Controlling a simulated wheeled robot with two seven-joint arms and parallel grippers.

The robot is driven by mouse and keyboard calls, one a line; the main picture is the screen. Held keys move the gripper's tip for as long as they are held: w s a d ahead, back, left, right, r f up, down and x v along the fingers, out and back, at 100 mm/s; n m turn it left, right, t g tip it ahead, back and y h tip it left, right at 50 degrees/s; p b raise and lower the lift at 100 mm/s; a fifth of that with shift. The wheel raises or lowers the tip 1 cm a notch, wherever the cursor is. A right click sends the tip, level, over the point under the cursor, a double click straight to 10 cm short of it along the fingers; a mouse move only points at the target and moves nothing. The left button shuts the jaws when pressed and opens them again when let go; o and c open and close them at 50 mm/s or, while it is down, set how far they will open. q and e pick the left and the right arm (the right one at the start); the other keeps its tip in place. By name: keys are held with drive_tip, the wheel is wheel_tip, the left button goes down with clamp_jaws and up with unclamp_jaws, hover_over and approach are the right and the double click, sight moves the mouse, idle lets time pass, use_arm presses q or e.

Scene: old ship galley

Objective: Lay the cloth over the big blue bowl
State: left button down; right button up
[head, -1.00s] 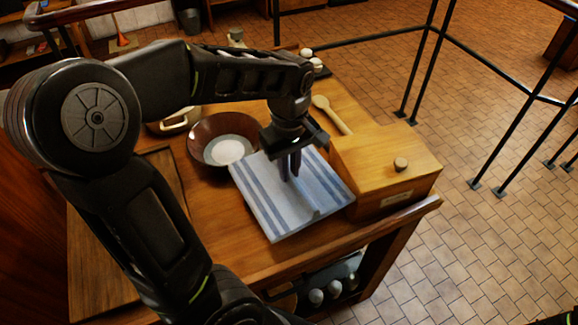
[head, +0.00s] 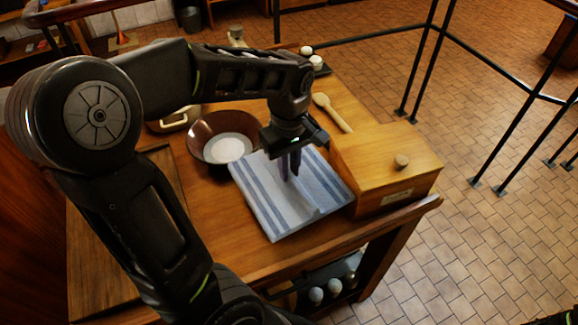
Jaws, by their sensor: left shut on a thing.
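The cloth (head: 268,200), white-blue with darker blue stripes, lies flat on the wooden counter between the brown bowl and the wooden box. My left gripper (head: 289,170) points down onto its middle and is shut on the cloth, with a small raised fold beside the fingertips. The cloth still rests on the counter. No big blue bowl shows. The only bowl I can make out on the counter is a brown one (head: 202,131) with something white inside, just left of the cloth. My right gripper is not in view.
A wooden box (head: 385,160) with a knob stands right of the cloth, close against its edge. A wooden spoon (head: 333,112) lies behind the box. Small white items (head: 316,61) sit at the far end. A tray or board (head: 160,160) lies at left.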

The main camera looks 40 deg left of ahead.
use_arm(q)
drive_tip(key=shift+f+b, duration=0.4)
drive_tip(key=shift+f, duration=0.15)
idle(0.4)
drive_tip(key=c, duration=1.3)
unclamp_jaws()
drive_tip(key=shift+c, duration=0.2)
wheel_tip(320, 180, up, 6)
drive_tip(key=p, duration=0.4)
drive_tip(key=shift+p, duration=0.4)
drive_tip(key=shift+r, duration=1.05)
